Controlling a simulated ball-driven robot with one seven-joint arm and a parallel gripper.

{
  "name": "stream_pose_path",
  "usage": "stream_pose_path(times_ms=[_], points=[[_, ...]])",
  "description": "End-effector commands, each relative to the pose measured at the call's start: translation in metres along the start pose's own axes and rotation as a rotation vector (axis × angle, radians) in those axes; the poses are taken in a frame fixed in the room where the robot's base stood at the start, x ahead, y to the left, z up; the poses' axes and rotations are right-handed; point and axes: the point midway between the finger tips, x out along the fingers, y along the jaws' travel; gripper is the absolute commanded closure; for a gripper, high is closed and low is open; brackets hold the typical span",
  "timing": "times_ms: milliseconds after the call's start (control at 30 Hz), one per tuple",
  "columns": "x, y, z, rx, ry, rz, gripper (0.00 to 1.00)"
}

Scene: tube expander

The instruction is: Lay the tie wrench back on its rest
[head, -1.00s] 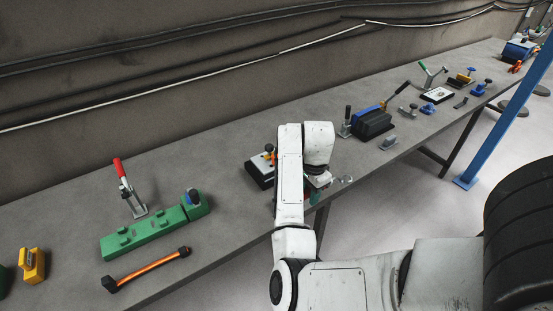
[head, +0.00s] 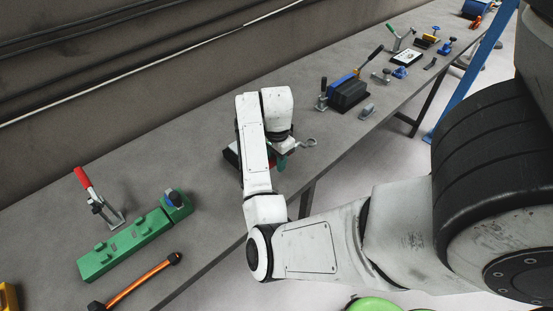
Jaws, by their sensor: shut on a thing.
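My gripper (head: 284,160) is over the front part of the grey bench, partly hidden behind my own arm. It is shut on the tie wrench (head: 309,142), whose grey ring-shaped end sticks out to the right of the fingers. The rest of the wrench is hidden by the gripper and arm. A dark block (head: 231,156) shows just left of my arm, mostly covered by it. I cannot tell which thing is the wrench's rest, nor whether the wrench touches anything.
A green fixture (head: 125,249), a red-handled clamp (head: 100,200) and an orange-shafted tool (head: 140,281) lie to the left. A black block with blue (head: 349,95) and a small grey piece (head: 367,111) are to the right. The bench's front edge runs below my gripper.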

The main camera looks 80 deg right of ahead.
Motion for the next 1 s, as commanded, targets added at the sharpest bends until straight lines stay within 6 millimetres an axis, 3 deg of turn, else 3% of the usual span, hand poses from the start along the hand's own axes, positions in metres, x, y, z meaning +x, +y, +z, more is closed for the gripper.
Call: stream_pose_path(times_ms=[533, 1000], points=[[0.052, 0.000, 0.000, -0.001, -0.001, 0.001, 1.00], [0.057, 0.000, 0.000, 0.000, 0.000, 0.000, 1.00]])
